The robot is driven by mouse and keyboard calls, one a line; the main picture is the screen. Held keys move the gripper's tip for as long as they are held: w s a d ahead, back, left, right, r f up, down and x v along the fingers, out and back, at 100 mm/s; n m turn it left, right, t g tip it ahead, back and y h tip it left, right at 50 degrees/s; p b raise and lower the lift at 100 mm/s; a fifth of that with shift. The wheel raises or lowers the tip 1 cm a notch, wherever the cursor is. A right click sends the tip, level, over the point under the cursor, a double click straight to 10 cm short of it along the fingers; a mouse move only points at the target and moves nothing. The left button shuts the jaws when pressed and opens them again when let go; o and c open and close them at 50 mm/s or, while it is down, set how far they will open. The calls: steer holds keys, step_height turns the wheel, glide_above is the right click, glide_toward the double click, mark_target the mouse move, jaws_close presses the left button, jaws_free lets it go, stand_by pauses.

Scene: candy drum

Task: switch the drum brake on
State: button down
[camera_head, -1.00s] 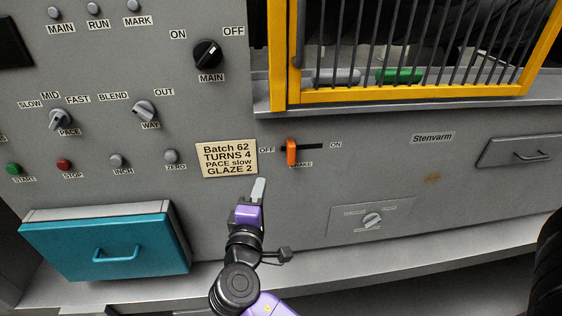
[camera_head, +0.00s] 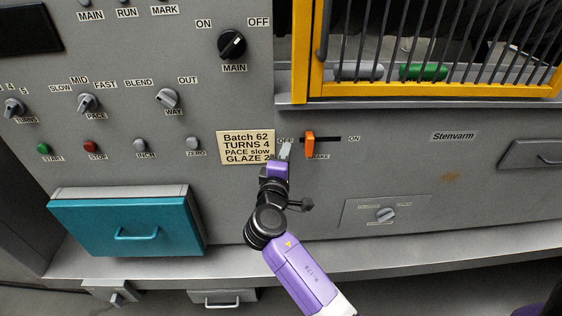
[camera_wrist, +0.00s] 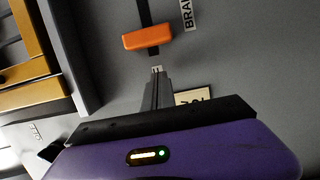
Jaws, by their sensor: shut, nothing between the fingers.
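The drum brake is an orange slider handle (camera_head: 310,144) on a dark horizontal slot (camera_head: 328,139) in the grey panel. The handle sits at the left end of the slot, by the OFF label; the ON label (camera_head: 354,139) is at the right end. My gripper (camera_head: 285,150) is shut and empty, just left of the handle, with its tips near the OFF label. In the wrist view the orange handle (camera_wrist: 147,38) lies just beyond my shut fingertips (camera_wrist: 156,70), with a small gap between them in the picture.
A batch card (camera_head: 246,147) is left of my gripper. A yellow barred guard (camera_head: 430,91) with a ledge is above the slot. A small plate with a knob (camera_head: 385,215) is below right. A teal drawer (camera_head: 128,222) is at lower left. The panel right of the handle is clear.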

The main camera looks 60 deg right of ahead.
steer(key=shift+s+d+p, duration=0.2)
steer(key=shift+s+d, duration=0.3)
steer(key=shift+s, duration=0.3)
steer(key=shift+s+d+p, duration=0.15)
steer(key=shift+s+d, duration=0.35)
steer(key=shift+s, duration=0.25)
steer(key=s+d, duration=0.1)
steer(key=s, duration=0.1)
steer(key=s+d, duration=0.2)
steer(key=s+d+p, duration=0.1)
steer(key=s, duration=0.1)
steer(key=shift+d, duration=0.4)
steer(key=shift+s, duration=0.1)
